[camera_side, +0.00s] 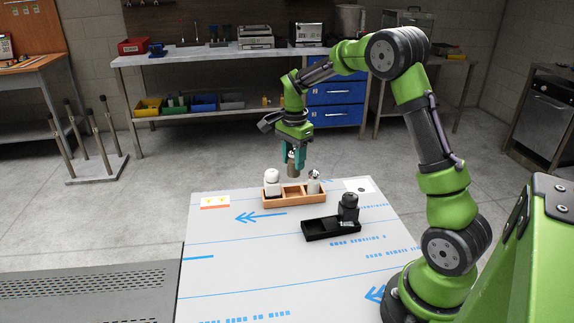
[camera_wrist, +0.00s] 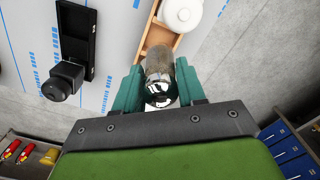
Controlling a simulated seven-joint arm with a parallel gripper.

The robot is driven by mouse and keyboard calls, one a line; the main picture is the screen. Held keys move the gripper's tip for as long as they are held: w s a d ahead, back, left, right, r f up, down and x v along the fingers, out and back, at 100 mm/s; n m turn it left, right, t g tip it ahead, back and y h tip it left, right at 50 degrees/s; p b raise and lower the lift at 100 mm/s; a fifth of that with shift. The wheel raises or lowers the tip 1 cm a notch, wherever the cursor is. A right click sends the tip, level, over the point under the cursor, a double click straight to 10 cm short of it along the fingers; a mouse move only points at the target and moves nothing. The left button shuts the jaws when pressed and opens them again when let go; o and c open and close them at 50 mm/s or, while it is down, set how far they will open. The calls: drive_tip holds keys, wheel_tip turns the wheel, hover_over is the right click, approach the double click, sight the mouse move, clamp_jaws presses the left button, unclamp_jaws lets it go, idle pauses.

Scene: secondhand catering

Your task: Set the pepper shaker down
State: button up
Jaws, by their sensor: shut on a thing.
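My gripper (camera_side: 292,160), with teal fingers, is shut on a shaker with a grey-brown see-through body and a shiny metal end, taken as the pepper shaker (camera_wrist: 160,84). It holds the shaker upright in the air above the back of a wooden tray (camera_side: 289,201). The tray has compartments: a white round-lidded jar (camera_side: 272,184) stands in the left one, a pale shaker with a metal top (camera_side: 313,184) in the right one, and the middle looks empty. In the wrist view the white jar (camera_wrist: 181,14) shows beyond the fingers; the held shaker hides part of the tray.
A black tray (camera_side: 321,232) lies in front of the wooden one, with a black lidded jar (camera_side: 348,207) at its right end. A white card with a dark mark (camera_side: 360,185) and an orange-and-white card (camera_side: 215,202) lie on the table. The front of the table is clear.

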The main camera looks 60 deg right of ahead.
wheel_tip(320, 180, down, 8)
drive_tip(key=shift+r, duration=0.25)
drive_tip(key=shift+f, duration=0.1)
drive_tip(key=o, duration=1.1)
wheel_tip(320, 180, up, 12)
drive_tip(key=s+a+r+n+t+y, duration=0.1)
drive_tip(key=s+a+r+n+t, duration=0.2)
drive_tip(key=s+a+r+n, duration=0.4)
drive_tip(key=s+a+r+n+t, duration=0.25)
drive_tip(key=s+a+n, duration=0.2)
drive_tip(key=a, duration=0.35)
drive_tip(key=s+a+n, duration=0.1)
drive_tip(key=s, duration=0.1)
drive_tip(key=s+a+n+t, duration=0.1)
drive_tip(key=s+a+n, duration=0.1)
drive_tip(key=s, duration=0.1)
drive_tip(key=s+a+f+n+y, duration=0.1)
drive_tip(key=s, duration=0.1)
drive_tip(key=shift+s+a+n+t, duration=0.3)
drive_tip(key=shift+s+n+t, duration=0.05)
